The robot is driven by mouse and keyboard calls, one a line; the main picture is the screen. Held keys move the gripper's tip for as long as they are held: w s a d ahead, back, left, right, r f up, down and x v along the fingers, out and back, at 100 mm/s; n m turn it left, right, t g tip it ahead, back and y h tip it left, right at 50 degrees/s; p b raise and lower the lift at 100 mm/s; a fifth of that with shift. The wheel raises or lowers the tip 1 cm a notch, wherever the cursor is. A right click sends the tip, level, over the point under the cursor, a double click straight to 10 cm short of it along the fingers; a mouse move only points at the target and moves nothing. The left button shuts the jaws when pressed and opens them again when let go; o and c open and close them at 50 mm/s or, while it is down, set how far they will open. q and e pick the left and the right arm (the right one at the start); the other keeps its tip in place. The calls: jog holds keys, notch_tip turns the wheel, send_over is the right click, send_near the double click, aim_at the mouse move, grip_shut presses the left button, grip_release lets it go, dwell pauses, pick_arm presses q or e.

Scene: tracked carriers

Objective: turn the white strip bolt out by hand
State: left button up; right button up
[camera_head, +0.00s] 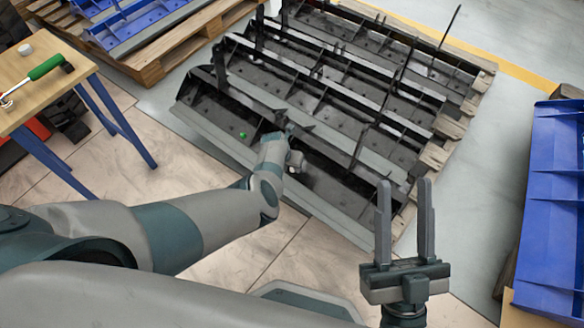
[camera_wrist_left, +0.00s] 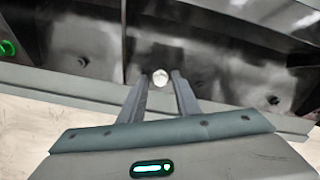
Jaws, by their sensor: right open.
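The white bolt (camera_wrist_left: 160,78) shows in the left wrist view as a small round white head on the dark, glossy strip of a black carrier (camera_head: 222,118). My left gripper (camera_wrist_left: 161,76) is open, with its two fingertips on either side of the white head and a small gap to each. I cannot tell how deep the head sits between them. My right gripper (camera_head: 405,184) is open and empty, pointing up at the lower right, apart from the carriers.
A green bolt (camera_head: 243,135) sits on the carrier left of my left gripper. The black carriers rest on a wooden pallet (camera_head: 436,152). A bench (camera_head: 28,88) at left holds a green-handled tool (camera_head: 46,67) and a white round piece (camera_head: 25,49). Blue carriers (camera_head: 552,200) stand at right.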

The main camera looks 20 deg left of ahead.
pick_arm(q)
jog(key=m, duration=0.7)
jog(key=shift+p, duration=0.3)
jog(key=shift+m, duration=0.7)
jog(key=m, duration=0.5)
jog(key=shift+m, duration=0.3)
jog(key=m, duration=0.4)
jog(key=shift+p, duration=0.35)
jog(key=m, duration=0.3)
jog(key=shift+m, duration=0.3)
jog(key=m, duration=0.6)
